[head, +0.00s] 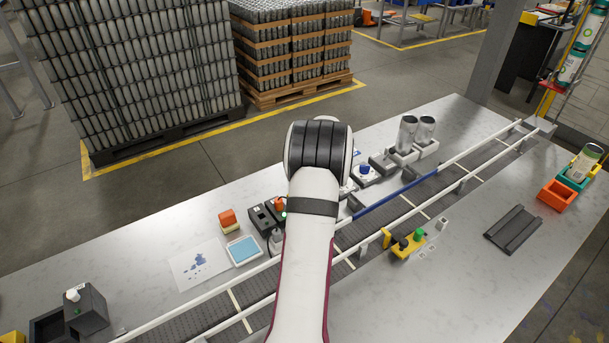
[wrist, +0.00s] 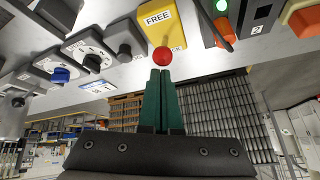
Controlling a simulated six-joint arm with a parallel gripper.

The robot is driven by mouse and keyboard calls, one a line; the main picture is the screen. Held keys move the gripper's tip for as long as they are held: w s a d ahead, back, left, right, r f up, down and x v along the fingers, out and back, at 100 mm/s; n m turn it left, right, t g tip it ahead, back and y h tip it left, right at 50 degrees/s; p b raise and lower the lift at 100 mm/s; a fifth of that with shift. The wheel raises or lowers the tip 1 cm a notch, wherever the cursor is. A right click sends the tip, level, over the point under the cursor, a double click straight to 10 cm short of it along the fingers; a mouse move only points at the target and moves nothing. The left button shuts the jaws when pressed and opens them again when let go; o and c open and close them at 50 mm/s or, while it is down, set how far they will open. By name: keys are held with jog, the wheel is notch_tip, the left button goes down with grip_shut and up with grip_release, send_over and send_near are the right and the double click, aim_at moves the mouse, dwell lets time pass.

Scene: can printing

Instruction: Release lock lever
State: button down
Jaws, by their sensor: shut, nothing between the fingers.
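A yellow plate (wrist: 157,22) marked FREE shows at the top of the wrist view, with a round red knob (wrist: 162,55) at its lower edge; this looks like the lock lever. My gripper (wrist: 161,72) has its two green fingers shut together with nothing between them. The fingertips appear just below the red knob in the picture; whether they touch it I cannot tell. In the head view my own arm hides the gripper and the lever.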

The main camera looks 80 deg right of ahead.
jog(key=shift+w+d, duration=0.6)
jog(key=d+r, duration=0.2)
jog(key=d, duration=0.1)
jog(key=s+a+r, duration=0.4)
jog(key=a+r, duration=0.1)
jog(key=a, duration=0.1)
jog(key=shift+a+r, duration=0.25)
jog(key=shift+a, duration=0.15)
jog(key=shift+s, duration=0.1)
